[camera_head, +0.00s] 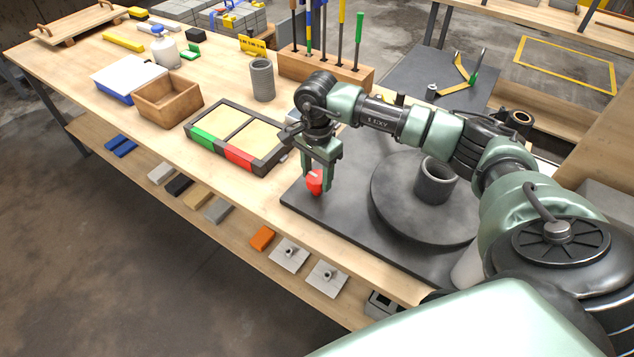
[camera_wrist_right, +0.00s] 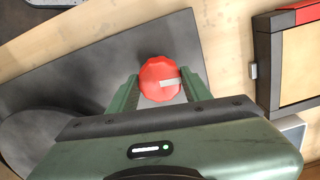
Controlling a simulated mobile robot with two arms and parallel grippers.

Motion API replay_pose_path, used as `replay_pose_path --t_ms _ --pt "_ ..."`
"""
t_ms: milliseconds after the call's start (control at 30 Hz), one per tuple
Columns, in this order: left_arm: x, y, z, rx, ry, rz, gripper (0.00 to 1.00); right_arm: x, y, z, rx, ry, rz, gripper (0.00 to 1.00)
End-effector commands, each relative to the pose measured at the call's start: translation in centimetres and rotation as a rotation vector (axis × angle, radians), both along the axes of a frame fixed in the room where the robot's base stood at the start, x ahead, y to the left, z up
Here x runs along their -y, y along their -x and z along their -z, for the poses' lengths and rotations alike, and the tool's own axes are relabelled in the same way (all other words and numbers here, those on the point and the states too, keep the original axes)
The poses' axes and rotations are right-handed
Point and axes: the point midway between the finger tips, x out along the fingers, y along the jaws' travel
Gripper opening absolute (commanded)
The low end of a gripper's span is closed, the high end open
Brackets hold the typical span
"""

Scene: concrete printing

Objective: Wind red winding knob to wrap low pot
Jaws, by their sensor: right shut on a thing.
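The red winding knob (camera_head: 315,182) stands at the left corner of a dark base plate (camera_head: 370,228). My right gripper (camera_head: 318,172) comes down on it from above and is shut on it. In the right wrist view the knob (camera_wrist_right: 160,79), with a pale mark on its top, sits between the two green fingers (camera_wrist_right: 163,92). The low pot (camera_head: 436,180) is a short grey cylinder with an open top, upright on a round dark turntable (camera_head: 400,200) on the plate. No wrap shows clearly on it. My left gripper is not in view.
A framed tray (camera_head: 240,137) with green and red edge parts lies left of the plate. A ribbed grey cylinder (camera_head: 262,79) and a wooden tool block (camera_head: 325,70) stand behind. A wooden box (camera_head: 168,101) is further left. A lower shelf (camera_head: 225,222) holds small blocks.

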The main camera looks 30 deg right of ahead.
Motion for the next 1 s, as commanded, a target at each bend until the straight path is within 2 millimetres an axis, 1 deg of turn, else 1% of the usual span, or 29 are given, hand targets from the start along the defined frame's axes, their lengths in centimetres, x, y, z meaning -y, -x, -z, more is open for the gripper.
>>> replay_pose_path --t_ms 167,400,600,733,1000 --pt "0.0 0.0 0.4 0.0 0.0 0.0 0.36 0.0 0.0 0.2 -0.001 0.0 -0.024 0.08" --pt "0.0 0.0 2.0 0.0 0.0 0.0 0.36 0.0 0.0 0.3 0.0 0.001 -0.2 0.08" --pt "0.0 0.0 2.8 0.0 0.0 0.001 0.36 0.0 0.0 0.2 0.0 0.0 -0.336 0.08" --pt "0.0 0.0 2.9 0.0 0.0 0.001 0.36 0.0 0.0 0.1 0.0 -0.001 -0.367 0.08" --pt "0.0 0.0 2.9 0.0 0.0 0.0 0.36 0.0 0.0 0.1 -0.001 -0.001 -0.37 0.08"
